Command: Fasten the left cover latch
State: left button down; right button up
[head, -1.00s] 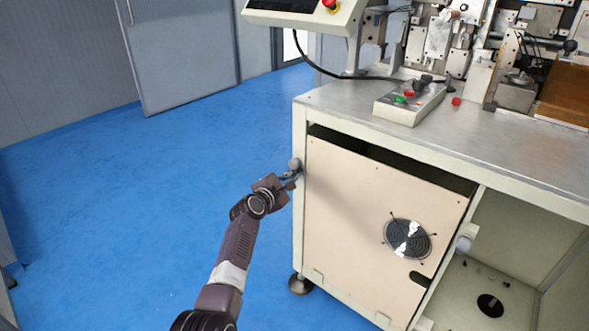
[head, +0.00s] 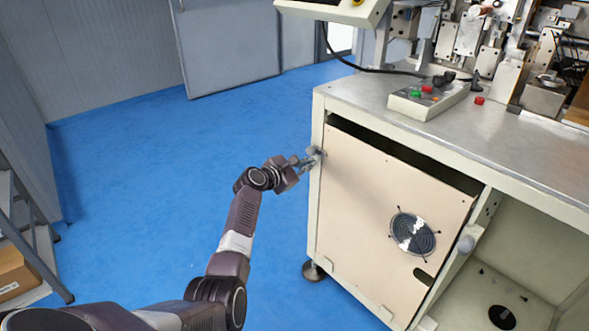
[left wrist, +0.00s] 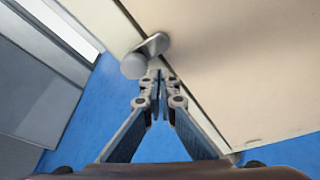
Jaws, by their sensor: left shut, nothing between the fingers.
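The beige cover panel (head: 370,190) stands upright in the front of the machine cabinet, with a dark gap above its top edge. The left cover latch (head: 315,152) is a small grey knob and tab at the panel's upper left edge. In the left wrist view the latch (left wrist: 150,50) lies slanted by the seam between frame and panel (left wrist: 235,65). My left gripper (head: 302,163) is shut and empty, its tips close beside the latch; I cannot tell if they touch it. The left wrist view shows the closed fingertips (left wrist: 158,80) just below the knob. My right gripper is not in view.
A second latch (head: 466,243) is at the panel's right edge, beside an open cabinet bay (head: 520,245). A button box (head: 428,97) sits on the steel tabletop (head: 380,93). A rack with a cardboard box (head: 15,272) stands at lower left. Blue floor (head: 150,180) left of the machine is clear.

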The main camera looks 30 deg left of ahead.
pick_arm(q)
jog(key=d+v, duration=0.1)
jog(key=v, duration=0.8)
jog(key=shift+s+a+r, duration=0.2)
jog(key=shift+s, duration=0.15)
